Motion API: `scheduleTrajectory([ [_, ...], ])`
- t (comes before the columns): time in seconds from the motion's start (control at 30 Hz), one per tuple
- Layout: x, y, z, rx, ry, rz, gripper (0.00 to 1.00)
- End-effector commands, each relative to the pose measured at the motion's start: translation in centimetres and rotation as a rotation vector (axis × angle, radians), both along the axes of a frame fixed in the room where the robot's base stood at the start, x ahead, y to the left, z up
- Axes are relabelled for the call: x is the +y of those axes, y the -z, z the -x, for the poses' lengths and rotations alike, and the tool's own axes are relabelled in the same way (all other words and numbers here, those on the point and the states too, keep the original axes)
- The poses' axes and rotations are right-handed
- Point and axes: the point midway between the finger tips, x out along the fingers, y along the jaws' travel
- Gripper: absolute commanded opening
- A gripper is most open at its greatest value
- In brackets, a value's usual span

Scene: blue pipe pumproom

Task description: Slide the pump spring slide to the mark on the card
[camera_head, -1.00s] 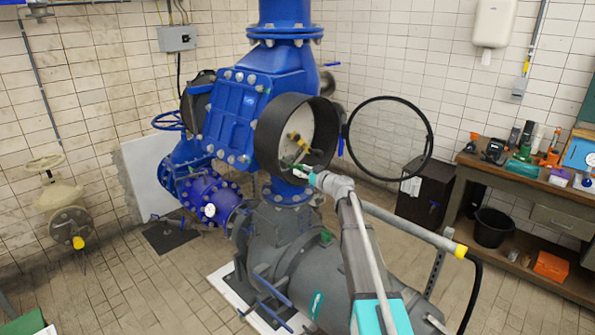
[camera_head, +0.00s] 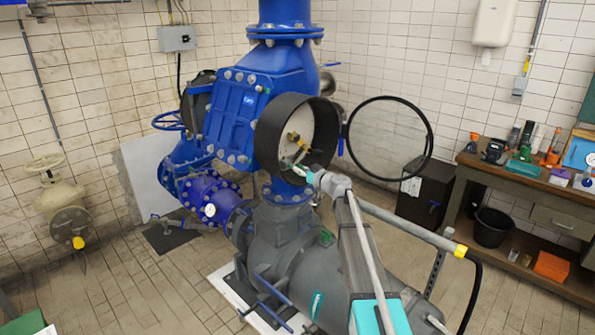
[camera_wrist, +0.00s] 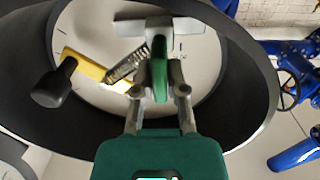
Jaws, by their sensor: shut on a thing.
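The round black-rimmed housing (camera_head: 262,148) stands open on the pump, with a pale card (camera_head: 318,125) at its back. In the wrist view the card (camera_wrist: 205,68) carries dark lines; their link to the mark is too small to tell. A coiled spring (camera_wrist: 124,68) runs slantwise from a yellow bar (camera_wrist: 84,64) with a black knob (camera_wrist: 54,84) towards my gripper. My gripper (camera_wrist: 160,84) reaches into the housing and is shut on a green upright tab, seemingly the spring slide (camera_wrist: 159,72). A grey bracket (camera_wrist: 160,27) lies behind it. My fingers partly hide the slide.
The housing's dark wall (camera_wrist: 250,85) surrounds my gripper closely. Its round glass cover (camera_head: 388,140) hangs open to the right. Blue pump casing (camera_head: 235,115) is to the left. A workbench (camera_head: 515,170) with tools stands at the far right.

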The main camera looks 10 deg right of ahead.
Motion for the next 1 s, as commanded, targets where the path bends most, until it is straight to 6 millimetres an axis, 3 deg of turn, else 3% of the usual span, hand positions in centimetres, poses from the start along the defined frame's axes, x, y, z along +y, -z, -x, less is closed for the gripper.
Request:
scheduleTrajectory([
  [0.17,-0.3,0.0,-0.3,0.0,-0.001,0.0,0.0],
  [0.4,-2.6,0.0,-2.0,-0.001,0.002,-0.001,0.0],
  [0.67,-2.7,0.0,-2.0,-0.001,0.003,-0.001,0.0],
  [0.7,-2.7,0.0,-2.0,-0.001,0.003,-0.001,0.18],
  [0.87,-2.7,0.0,-2.0,-0.001,0.002,-0.001,0.48],
  [1.0,-2.7,0.0,-1.9,0.0,0.001,0.0,0.51],
])
